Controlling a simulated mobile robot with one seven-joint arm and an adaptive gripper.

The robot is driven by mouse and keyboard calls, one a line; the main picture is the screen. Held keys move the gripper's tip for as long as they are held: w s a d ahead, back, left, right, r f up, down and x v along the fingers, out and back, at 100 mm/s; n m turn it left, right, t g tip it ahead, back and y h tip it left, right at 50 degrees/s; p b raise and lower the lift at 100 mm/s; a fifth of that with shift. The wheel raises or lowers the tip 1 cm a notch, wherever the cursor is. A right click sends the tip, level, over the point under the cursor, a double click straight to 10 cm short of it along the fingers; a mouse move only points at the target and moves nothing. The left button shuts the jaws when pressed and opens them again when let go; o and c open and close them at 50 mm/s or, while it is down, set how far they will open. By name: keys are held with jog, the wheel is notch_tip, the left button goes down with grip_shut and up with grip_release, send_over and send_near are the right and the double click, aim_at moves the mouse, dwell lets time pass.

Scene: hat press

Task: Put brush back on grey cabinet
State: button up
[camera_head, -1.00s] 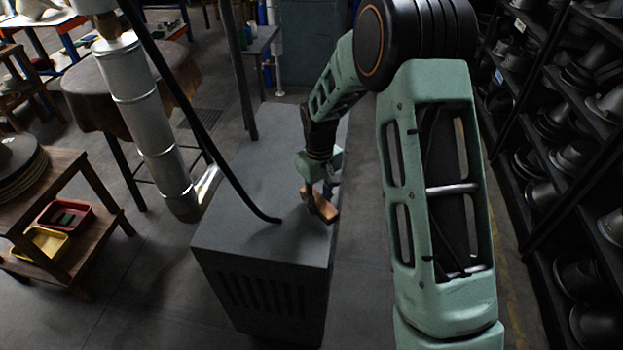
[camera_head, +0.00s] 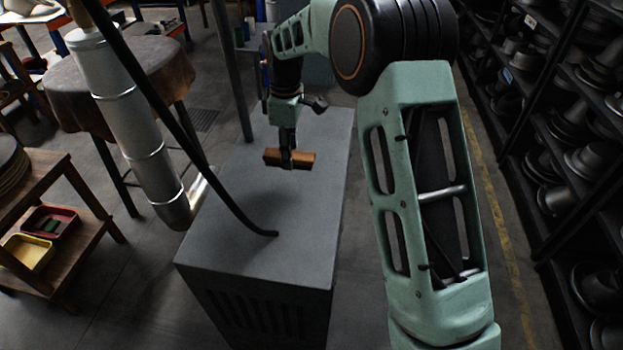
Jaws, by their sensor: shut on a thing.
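The brush (camera_head: 304,160) is a small brown wooden block, held level over the grey cabinet. My gripper (camera_head: 287,160) is shut on the brush near its middle. The grey cabinet (camera_head: 225,265) is a box with a flat grey top and slots in its front face. The brush shows over the middle to far part of the cabinet top. It seems to be above the top, but I cannot tell the exact gap. The brush's underside is hidden.
A black curved hose (camera_head: 185,140) reaches down to the cabinet top, left of my gripper. A silver duct (camera_head: 135,125) stands to the left. A wooden shelf with a red tray (camera_head: 48,222) is at the lower left.

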aim_at(311, 152)
jog(key=d+f, duration=0.4)
jog(key=shift+w+d+f, duration=0.15)
jog(key=shift+w+f, duration=0.1)
jog(key=shift+f, duration=0.15)
jog(key=f, duration=0.2)
jog(key=d+f, duration=0.1)
jog(key=shift+d+f, duration=0.15)
jog(key=shift+f, duration=0.2)
jog(key=shift+w+f, duration=0.1)
jog(key=shift+f, duration=0.3)
jog(key=shift+f, duration=0.1)
jog(key=o, duration=1)
notch_tip(311, 152, up, 12)
jog(key=shift+r, duration=0.1)
